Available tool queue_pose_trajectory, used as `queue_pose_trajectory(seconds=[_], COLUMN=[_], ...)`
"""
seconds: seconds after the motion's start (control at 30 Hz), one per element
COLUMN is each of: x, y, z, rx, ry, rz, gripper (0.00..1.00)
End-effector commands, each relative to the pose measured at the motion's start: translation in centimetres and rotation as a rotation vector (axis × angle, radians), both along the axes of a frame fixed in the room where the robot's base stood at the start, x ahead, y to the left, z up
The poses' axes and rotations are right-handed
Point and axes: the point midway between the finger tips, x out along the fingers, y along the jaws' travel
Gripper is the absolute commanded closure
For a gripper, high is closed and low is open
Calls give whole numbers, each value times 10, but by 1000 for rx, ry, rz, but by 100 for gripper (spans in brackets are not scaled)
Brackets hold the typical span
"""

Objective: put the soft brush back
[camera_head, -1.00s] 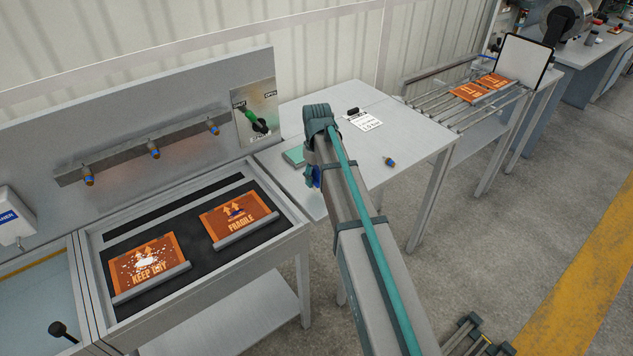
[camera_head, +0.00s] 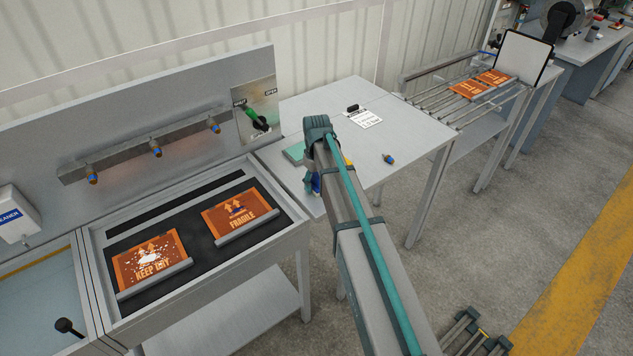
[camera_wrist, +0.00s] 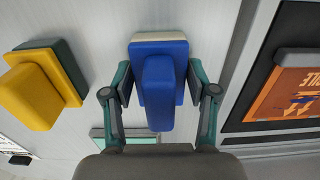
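A blue brush with a cream pad (camera_wrist: 158,85) sits between the two fingers of my gripper (camera_wrist: 160,85) in the wrist view. The pads lie against its two sides, so the gripper looks shut on it. In the head view a bit of the blue brush (camera_head: 315,183) shows beside my gripper, by the near edge of the side table. I cannot tell whether it touches the table. A yellow brush with a dark green pad (camera_wrist: 38,88) lies on the table to the left in the wrist view; my arm mostly hides it in the head view.
A flat teal item (camera_head: 294,152) lies on the side table (camera_head: 415,138), with a paper note (camera_head: 365,119) and a small blue-and-orange nozzle (camera_head: 389,158). The printer bed (camera_head: 195,254) with two orange plates adjoins on the left.

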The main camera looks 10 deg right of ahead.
Motion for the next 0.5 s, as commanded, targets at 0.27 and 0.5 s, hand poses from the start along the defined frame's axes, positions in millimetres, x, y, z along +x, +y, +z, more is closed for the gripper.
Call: queue_pose_trajectory(seconds=[0.27, 0.5], x=[0, 0], y=[0, 0], z=[0, 6], rx=[0, 0], ry=[0, -1], rz=[0, 0], gripper=[24, 24])
